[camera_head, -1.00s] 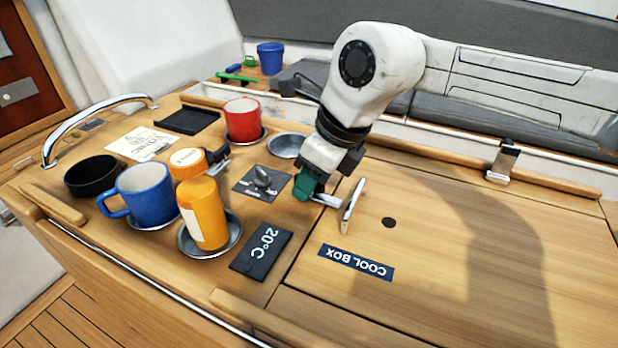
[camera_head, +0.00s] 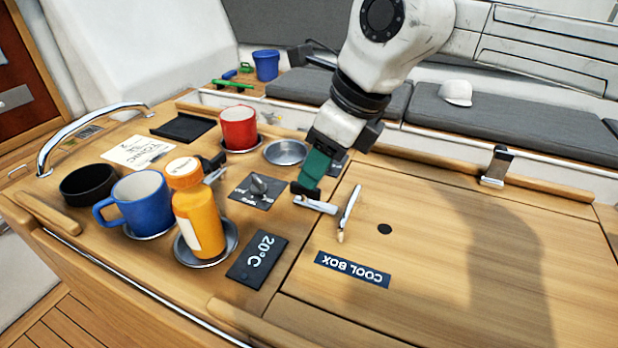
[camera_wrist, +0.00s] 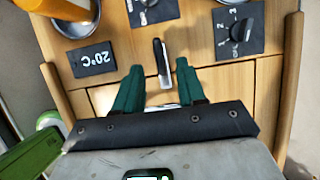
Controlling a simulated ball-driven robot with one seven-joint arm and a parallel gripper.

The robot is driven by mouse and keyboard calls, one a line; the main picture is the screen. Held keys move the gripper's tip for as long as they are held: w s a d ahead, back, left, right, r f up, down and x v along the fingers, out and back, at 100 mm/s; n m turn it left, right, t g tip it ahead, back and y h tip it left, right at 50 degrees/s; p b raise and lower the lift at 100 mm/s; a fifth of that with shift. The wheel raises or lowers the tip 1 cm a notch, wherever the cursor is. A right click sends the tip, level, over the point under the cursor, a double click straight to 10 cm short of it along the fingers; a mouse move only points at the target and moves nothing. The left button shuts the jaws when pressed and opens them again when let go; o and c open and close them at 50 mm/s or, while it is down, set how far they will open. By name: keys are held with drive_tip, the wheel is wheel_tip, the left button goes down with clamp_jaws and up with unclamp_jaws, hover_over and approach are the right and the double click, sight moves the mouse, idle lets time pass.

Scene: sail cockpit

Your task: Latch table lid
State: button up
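The wooden table lid marked COOL BOX (camera_head: 440,250) lies flat, with a dark round hole in it. A small silver latch piece with a dark end (camera_head: 318,205) is by the lid's left seam, under my gripper (camera_head: 311,186). In the wrist view, a dark-and-silver lever (camera_wrist: 162,62) shows beyond and between the tips of my two green fingers (camera_wrist: 160,80). The fingers are apart with a gap between them. I cannot tell whether they touch the latch.
A 20°C panel (camera_head: 257,258) and a knob panel (camera_head: 257,190) are left of the lid. An orange bottle (camera_head: 202,218), a blue mug (camera_head: 140,203) and a red mug (camera_head: 239,128) crowd the left side. A metal clip (camera_head: 497,167) is at the far edge. The lid's right side is clear.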

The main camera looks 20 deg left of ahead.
sight(314, 197)
drive_tip(key=v, duration=0.4)
drive_tip(key=shift+d+r, duration=0.1)
drive_tip(key=shift+r, duration=0.3)
drive_tip(key=x, duration=1)
drive_tip(key=shift+f, duration=0.45)
drive_tip(key=shift+n, duration=0.3)
